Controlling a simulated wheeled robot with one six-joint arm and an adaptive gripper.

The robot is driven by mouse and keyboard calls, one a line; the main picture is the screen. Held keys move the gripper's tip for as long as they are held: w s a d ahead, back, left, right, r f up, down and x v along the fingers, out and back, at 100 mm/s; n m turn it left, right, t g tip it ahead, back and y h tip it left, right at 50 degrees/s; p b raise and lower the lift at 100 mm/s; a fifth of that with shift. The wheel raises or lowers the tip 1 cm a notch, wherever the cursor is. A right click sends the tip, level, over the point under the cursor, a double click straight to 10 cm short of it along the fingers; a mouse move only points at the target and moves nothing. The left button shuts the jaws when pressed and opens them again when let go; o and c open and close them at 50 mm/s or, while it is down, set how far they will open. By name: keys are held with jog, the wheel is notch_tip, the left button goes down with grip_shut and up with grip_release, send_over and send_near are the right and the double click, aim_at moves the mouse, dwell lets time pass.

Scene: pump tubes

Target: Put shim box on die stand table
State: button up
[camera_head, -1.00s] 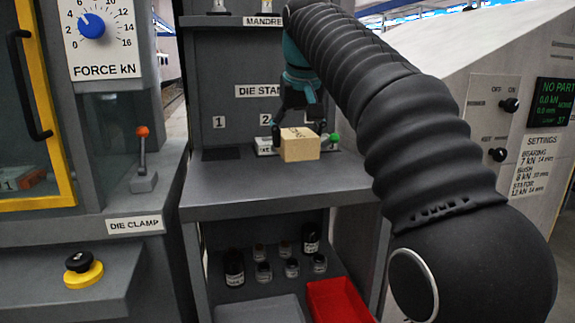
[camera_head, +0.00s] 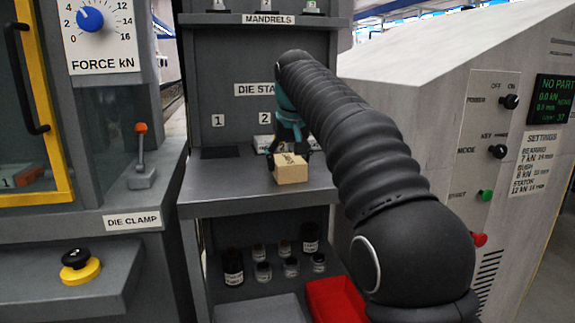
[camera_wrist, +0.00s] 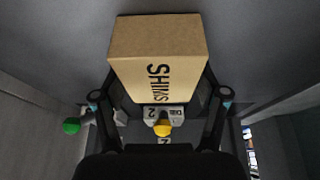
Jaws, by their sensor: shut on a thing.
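The shim box (camera_head: 290,171) is a tan carton, marked SHIMS in the wrist view (camera_wrist: 158,55). My gripper (camera_head: 288,150) is shut on the box, with one finger on each side in the wrist view (camera_wrist: 160,95). The box is at the front part of the grey die stand table (camera_head: 215,188), at or just above its top; I cannot tell whether it touches. The fingers partly hide the box's sides.
Dies stand behind the box near slot label 2, one with a yellow knob (camera_wrist: 162,128); a green knob (camera_wrist: 71,126) is beside it. Slot 1 (camera_head: 220,152) looks empty. The table's left part is clear. Bottles and a red bin (camera_head: 334,300) are on the shelf below.

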jog(key=o, duration=1.7)
jog(key=shift+c, duration=0.2)
jog(key=p+v, duration=0.2)
jog(key=v, duration=0.8)
jog(key=shift+a+r+p, duration=0.1)
jog(key=shift+p, duration=0.25)
jog(key=shift+v, duration=0.9)
